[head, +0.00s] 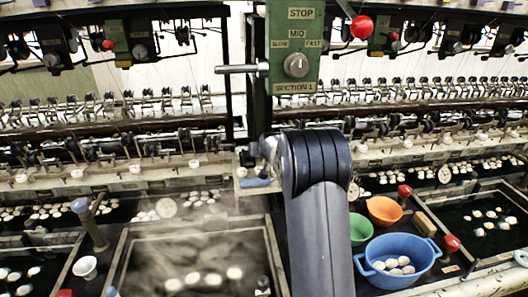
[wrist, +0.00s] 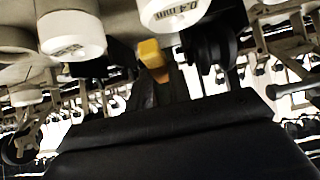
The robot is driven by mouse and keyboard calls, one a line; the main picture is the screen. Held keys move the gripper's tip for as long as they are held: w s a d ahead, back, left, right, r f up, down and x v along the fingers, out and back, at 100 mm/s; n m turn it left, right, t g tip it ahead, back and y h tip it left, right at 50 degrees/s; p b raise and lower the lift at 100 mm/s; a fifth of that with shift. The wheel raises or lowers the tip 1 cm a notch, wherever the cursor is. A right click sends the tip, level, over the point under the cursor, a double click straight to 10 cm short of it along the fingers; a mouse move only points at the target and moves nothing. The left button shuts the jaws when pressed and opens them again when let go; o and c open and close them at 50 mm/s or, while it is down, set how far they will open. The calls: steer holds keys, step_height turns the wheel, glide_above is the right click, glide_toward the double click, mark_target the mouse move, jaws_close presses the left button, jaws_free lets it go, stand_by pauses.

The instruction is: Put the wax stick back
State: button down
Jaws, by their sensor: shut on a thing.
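In the wrist view a short yellow-orange stick (wrist: 152,55), which I take to be the wax stick, sticks out between the dark fingers of my gripper (wrist: 157,85). My gripper is shut on it. The stick's other end is hidden between the fingers. In the head view my own arm covers the gripper and the stick. I cannot make out an empty place for the stick in either view.
White cylinders (wrist: 72,35) with printed marks hang close to the stick. A green control box (head: 296,50) stands above my arm. A blue basin (head: 397,262), an orange bowl (head: 384,211) and a green bowl (head: 360,229) stand at right. A steaming basin (head: 120,262) is at left.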

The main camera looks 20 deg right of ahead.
steer(key=shift+f+b, duration=0.5)
steer(key=shift+b, duration=0.1)
stand_by(0.5)
stand_by(0.3)
steer(key=c, duration=1.2)
jaws_free()
steer(key=shift+c, duration=0.2)
steer(key=shift+s, duration=0.1)
steer(key=b+v, duration=0.1)
steer(key=v, duration=0.9)
steer(key=shift+s+r+b, duration=0.2)
steer(key=shift+s+b, duration=0.1)
steer(key=shift+b, duration=0.1)
steer(key=shift+a, duration=0.1)
steer(key=p+x, duration=0.1)
steer(key=x, duration=0.7)
steer(key=shift+w+f, duration=0.1)
steer(key=shift+w, duration=0.1)
steer(key=shift+w+p, duration=0.1)
steer(key=shift+p, duration=0.3)
